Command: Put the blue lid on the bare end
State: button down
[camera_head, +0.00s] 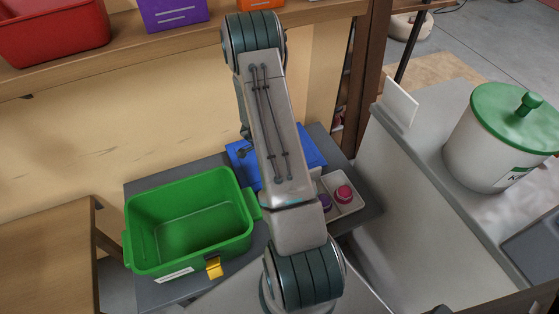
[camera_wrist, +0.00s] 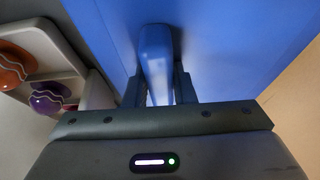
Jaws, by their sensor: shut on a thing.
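The blue lid (camera_head: 312,148) is a flat blue panel at the back of the grey bench, partly hidden behind my arm in the head view. In the wrist view the blue lid (camera_wrist: 235,45) fills most of the upper picture, with a raised blue handle (camera_wrist: 155,60). My gripper (camera_wrist: 157,88) is shut on this handle, one finger on each side. Whether the lid rests on something or hangs clear cannot be told. A green open bin (camera_head: 133,232) stands to the left of the lid, empty and uncovered, with a yellow clip (camera_head: 214,268) on its front. No end is clearly marked as bare.
A white tray (camera_head: 351,207) with purple and pink knobs lies right of the lid. A grey bench (camera_head: 147,189) carries the bin. A white bucket with a green lid (camera_head: 515,118) stands at the right. A wooden shelf (camera_head: 130,55) with bins runs above.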

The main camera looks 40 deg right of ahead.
jog(key=shift+r, duration=0.1)
jog(key=c, duration=1.2)
grip_release()
